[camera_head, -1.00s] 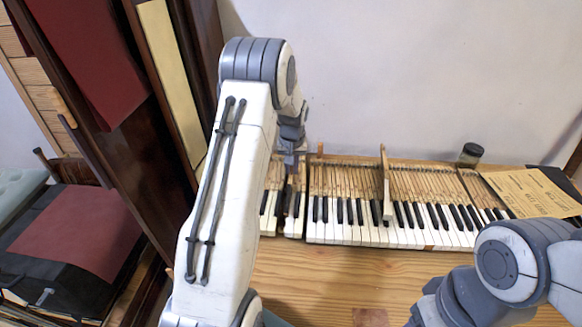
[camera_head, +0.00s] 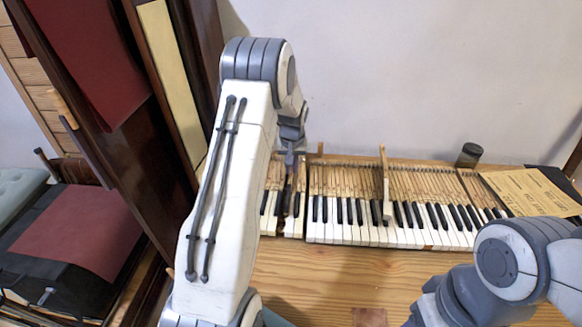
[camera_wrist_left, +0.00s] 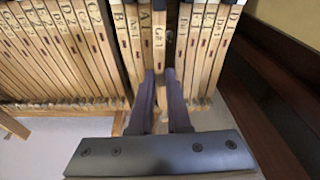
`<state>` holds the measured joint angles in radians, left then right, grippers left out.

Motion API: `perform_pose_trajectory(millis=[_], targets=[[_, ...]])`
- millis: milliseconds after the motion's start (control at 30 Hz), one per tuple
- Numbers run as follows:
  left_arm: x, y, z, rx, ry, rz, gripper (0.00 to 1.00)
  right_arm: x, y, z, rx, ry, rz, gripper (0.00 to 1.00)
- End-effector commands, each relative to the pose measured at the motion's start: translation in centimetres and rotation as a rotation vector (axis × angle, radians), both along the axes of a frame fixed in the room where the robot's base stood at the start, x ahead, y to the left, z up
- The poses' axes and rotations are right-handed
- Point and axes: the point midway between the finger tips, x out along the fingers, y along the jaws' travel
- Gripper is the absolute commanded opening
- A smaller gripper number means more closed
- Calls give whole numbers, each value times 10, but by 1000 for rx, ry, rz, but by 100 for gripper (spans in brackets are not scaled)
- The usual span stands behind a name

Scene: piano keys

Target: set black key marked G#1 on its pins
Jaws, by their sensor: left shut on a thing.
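The black key marked G#1 (camera_wrist_left: 158,42) shows in the left wrist view as a pale wooden key stick with its label facing the camera. My left gripper (camera_wrist_left: 161,76) is shut on this stick, one dark finger on each side. In the head view my left gripper (camera_head: 291,165) is over the left part of the keyboard (camera_head: 345,234), at a dark gap in the row of keys. My left arm hides part of that area. The key's pins and its seating on them cannot be made out. My right gripper is out of view.
Neighbouring labelled key sticks (camera_wrist_left: 115,45) stand close on both sides of the held one. An upright wooden piece (camera_head: 385,172) rises from the keyboard's middle. A dark jar (camera_head: 469,155) and yellowish sheets (camera_head: 533,190) are at the right. The bench front (camera_head: 340,275) is mostly clear.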

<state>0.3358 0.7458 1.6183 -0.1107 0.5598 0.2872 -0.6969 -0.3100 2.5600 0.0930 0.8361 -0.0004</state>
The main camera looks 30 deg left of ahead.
Motion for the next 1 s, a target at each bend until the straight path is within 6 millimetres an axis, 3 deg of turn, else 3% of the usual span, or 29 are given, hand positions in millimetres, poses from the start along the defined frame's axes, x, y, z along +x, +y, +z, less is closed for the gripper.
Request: perform_pose_trajectory(millis=[933, 967, 1000], targets=[[0, 0, -12, 0, 0, 0, 0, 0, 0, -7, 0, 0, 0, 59], [0, 0, -12, 0, 0, 0, 19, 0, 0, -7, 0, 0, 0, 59], [0, 0, -12, 0, 0, 0, 24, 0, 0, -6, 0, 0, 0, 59]])
